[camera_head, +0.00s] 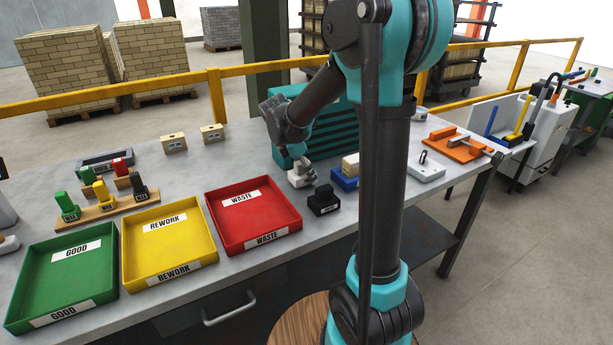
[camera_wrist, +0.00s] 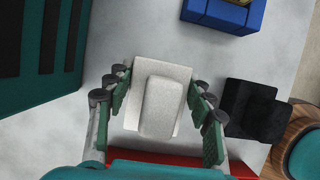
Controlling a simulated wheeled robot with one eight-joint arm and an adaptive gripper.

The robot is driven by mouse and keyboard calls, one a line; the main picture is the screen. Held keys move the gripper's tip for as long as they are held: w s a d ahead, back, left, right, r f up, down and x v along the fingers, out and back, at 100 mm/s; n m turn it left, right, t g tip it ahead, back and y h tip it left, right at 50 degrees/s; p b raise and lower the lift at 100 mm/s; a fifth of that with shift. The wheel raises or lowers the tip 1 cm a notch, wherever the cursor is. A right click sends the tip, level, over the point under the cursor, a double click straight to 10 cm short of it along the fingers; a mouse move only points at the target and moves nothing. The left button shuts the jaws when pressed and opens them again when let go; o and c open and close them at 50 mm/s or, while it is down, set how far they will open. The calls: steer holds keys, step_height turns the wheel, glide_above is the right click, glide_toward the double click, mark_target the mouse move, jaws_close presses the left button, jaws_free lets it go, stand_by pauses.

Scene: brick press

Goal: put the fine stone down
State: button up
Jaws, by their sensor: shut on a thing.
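My gripper (camera_wrist: 161,84) has its two green-padded fingers on either side of a pale grey stone (camera_wrist: 161,105), shut on it. The stone shows as a squarish pale plate with a raised, rounded bar on top. In the head view my gripper (camera_head: 299,170) is low over the grey table, between the green ribbed box and the red tray. The stone is small there and partly hidden, and I cannot tell whether it touches the table. A black block (camera_wrist: 254,109) is just right of the gripper in the wrist view; it also shows in the head view (camera_head: 323,201).
The red WASTE tray (camera_head: 252,212), yellow REWORK tray (camera_head: 168,240) and green GOOD tray (camera_head: 62,274) line the front left. A blue holder (camera_head: 343,182) with a tan brick stands right. The green ribbed box (camera_head: 315,127) is behind. Bare table (camera_head: 225,160) lies left of it.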

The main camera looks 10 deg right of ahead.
mark_target(294, 175)
steer(key=shift+f, duration=0.7)
steer(key=shift+f, duration=0.15)
steer(key=o, duration=1.2)
steer(key=shift+o, duration=0.2)
steer(key=v, duration=1.2)
steer(key=shift+d+r, duration=0.1)
steer(key=shift+r, duration=0.15)
